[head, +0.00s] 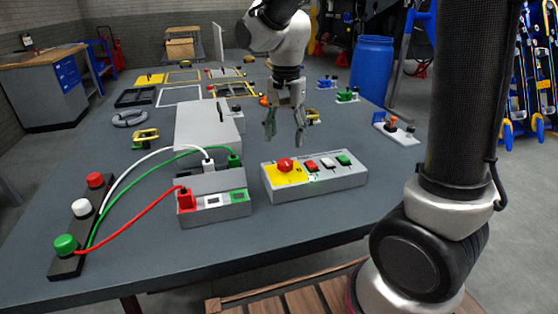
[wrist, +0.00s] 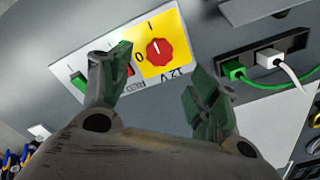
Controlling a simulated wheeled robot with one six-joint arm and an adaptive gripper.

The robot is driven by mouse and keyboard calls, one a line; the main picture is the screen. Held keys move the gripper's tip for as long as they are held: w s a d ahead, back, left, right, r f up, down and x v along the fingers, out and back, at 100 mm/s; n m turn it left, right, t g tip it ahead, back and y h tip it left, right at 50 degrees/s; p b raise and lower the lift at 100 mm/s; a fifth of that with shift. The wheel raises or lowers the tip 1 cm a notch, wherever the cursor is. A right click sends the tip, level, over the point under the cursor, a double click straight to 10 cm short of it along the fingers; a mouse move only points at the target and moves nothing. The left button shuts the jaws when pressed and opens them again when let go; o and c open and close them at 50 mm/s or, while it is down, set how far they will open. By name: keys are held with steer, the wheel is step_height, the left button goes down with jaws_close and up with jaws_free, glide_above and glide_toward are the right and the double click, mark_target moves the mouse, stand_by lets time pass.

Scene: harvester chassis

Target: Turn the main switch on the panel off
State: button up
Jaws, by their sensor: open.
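The main switch is a red round knob (head: 285,164) on a yellow plate at the left end of a grey-white panel box (head: 345,180). In the wrist view the knob (wrist: 160,52) carries a small white mark that points toward the "I" on the plate; a "0" is at its left. My gripper (head: 286,128) is open and empty, pointing down above the knob and apart from it. In the wrist view its fingertips (wrist: 161,68) stand on either side of the knob in the picture, and the left one partly covers the panel's buttons.
Red, white and green buttons (head: 327,163) line the panel right of the knob. A socket box (head: 215,205) with red, white and green cables stands close on the left. A grey box (head: 208,125) is behind it. The table in front of the panel is clear.

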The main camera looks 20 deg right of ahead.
mark_target(286, 161)
steer(key=shift+m, duration=0.4)
steer(key=shift+f, duration=0.3)
step_height(286, 161, down, 7)
steer(key=shift+d+f, duration=0.1)
steer(key=shift+f, duration=0.05)
steer(key=c, duration=1)
